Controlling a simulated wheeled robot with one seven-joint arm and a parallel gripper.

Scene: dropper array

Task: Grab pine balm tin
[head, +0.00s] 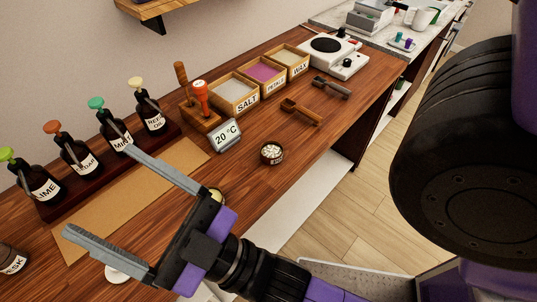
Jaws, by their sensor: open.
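My gripper (102,194) is open and empty, with its two long grey fingers spread wide over the tan mat (173,165) and pointing to the left. No pine label can be read, so I cannot tell which item is the pine balm tin. A small round dark container (272,153) with a pale label and light contents stands on the wooden counter, right of the gripper and apart from it. A yellowish round item (217,195) is partly hidden beside my gripper. A white round item (116,274) lies below the near finger, partly covered.
Several dropper bottles, including lime (40,186) and mint (116,130), stand in a dark rack along the wall. A temperature display (226,134), salt box (236,96), wooden clamp-like tool (301,111) and hotplate (327,50) stand farther back. Counter around the dark container is clear.

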